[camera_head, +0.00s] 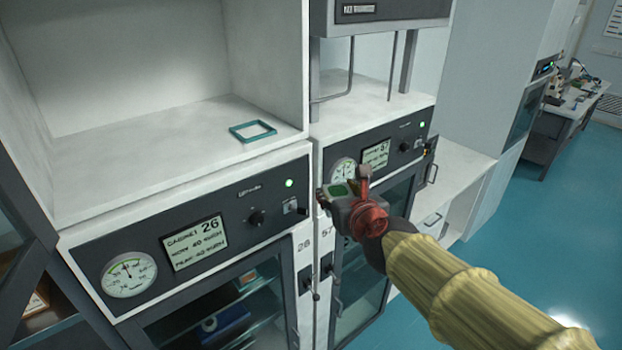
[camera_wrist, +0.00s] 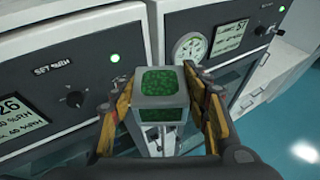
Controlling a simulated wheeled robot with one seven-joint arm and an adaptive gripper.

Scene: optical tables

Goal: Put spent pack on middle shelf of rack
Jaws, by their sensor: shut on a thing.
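The pack is a small grey block with a speckled green window on top (camera_head: 339,190); it shows large in the wrist view (camera_wrist: 161,84), with a darker green face on its near side. I take it to be the spent pack. My gripper (camera_head: 350,197) is shut on it, with a yellow-brown finger on each side in the wrist view (camera_wrist: 166,100). The pack is held in the air in front of the cabinet fronts, near the gap between cabinets 26 and 57. I cannot make out a rack with a middle shelf in either view.
Cabinet 26's dark panel (camera_head: 190,240) has a gauge, screen and knob; cabinet 57's panel (camera_head: 385,143) is beside it. A teal square frame (camera_head: 252,131) lies on the white surface above cabinet 26. Glass doors are below. Blue floor (camera_head: 530,230) is open at right; a bench (camera_head: 570,110) stands far back.

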